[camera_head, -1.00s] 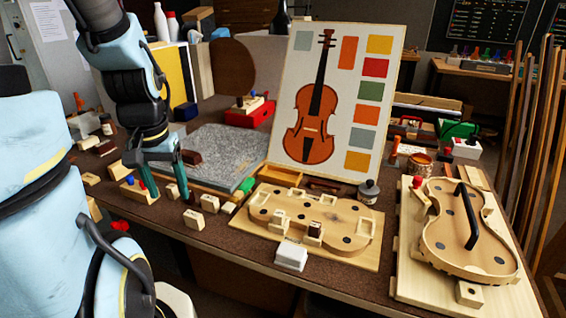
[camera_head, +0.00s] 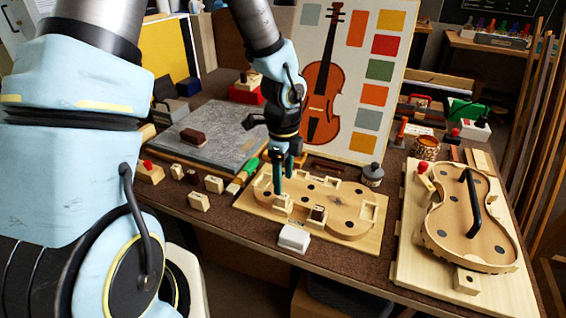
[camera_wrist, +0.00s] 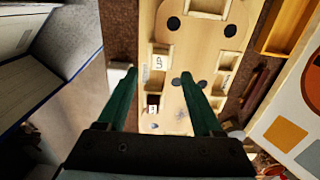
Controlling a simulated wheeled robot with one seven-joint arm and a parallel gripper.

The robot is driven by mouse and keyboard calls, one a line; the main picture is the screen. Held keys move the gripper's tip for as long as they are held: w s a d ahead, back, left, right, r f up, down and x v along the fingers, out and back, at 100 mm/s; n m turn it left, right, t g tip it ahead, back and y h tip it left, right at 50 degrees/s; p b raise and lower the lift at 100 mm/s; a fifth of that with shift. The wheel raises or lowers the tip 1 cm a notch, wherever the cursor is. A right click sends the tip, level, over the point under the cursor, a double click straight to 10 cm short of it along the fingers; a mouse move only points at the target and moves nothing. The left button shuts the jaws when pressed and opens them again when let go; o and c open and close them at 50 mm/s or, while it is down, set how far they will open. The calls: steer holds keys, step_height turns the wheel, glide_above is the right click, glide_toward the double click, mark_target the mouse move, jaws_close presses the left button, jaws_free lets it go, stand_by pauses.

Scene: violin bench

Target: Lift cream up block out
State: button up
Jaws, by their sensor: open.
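A cream block (camera_head: 282,203) sits in a slot of the pale violin-shaped mould board (camera_head: 372,232). In the wrist view it is the cream block (camera_wrist: 160,62) with dark lettering that looks like "UP". My gripper (camera_head: 283,178) is open, pointing down just above this block. In the wrist view the green fingers (camera_wrist: 158,75) stand apart with the block between and beyond their tips, and nothing is held. Whether the fingers touch the block cannot be told. A dark-topped block (camera_head: 318,213) sits in the slot to its right.
A white box (camera_head: 294,239) stands at the board's front edge. Several loose blocks, one cream (camera_head: 199,202), lie to the left. A grey stone slab (camera_head: 225,135) lies behind them. A dark bottle (camera_head: 372,174) and the violin picture panel (camera_head: 365,100) stand behind the board.

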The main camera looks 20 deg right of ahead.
mark_target(283, 196)
steer(key=shift+f, duration=2.65)
steer(key=shift+c, duration=0.2)
jaws_close()
